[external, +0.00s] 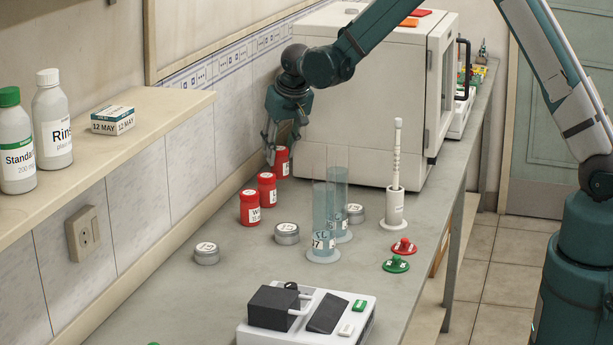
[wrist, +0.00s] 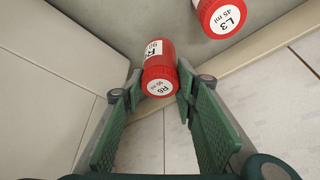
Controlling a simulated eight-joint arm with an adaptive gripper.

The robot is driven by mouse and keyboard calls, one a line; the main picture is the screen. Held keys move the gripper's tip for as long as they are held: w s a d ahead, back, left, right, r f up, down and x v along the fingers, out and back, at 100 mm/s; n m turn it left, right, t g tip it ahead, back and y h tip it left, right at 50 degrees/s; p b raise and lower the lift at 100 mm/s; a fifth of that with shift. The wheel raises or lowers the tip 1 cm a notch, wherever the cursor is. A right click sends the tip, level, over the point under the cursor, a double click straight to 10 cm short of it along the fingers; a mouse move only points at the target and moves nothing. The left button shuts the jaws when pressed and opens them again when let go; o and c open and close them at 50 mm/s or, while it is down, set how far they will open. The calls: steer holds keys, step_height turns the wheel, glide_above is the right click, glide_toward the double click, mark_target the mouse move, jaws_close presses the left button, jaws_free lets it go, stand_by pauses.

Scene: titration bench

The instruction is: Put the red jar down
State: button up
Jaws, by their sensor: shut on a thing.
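My gripper (external: 276,150) points down at the back of the bench, in front of the white cabinet's left side. It is shut on a red jar (external: 282,163) with a white label. In the wrist view the held red jar (wrist: 160,70) sits between the fingertips (wrist: 158,88), and its lid label seems to read R6. The jar looks upright in the external view. I cannot tell whether its base touches the bench. Two more red jars, one (external: 267,189) and another (external: 250,207), stand in front of it, nearer the camera.
A red jar lid marked L3 (wrist: 222,15) shows in the wrist view. The white cabinet (external: 362,100) stands close on the right, the tiled wall (external: 190,150) on the left. Glass cylinders (external: 324,215) and round tins (external: 287,234) stand in front. Bare bench (external: 215,285) lies nearer the camera.

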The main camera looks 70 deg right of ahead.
mark_target(280, 163)
steer(key=shift+f, duration=1.85)
steer(key=shift+f, duration=0.1)
steer(key=o, duration=0.9)
steer(key=shift+v, duration=6.1)
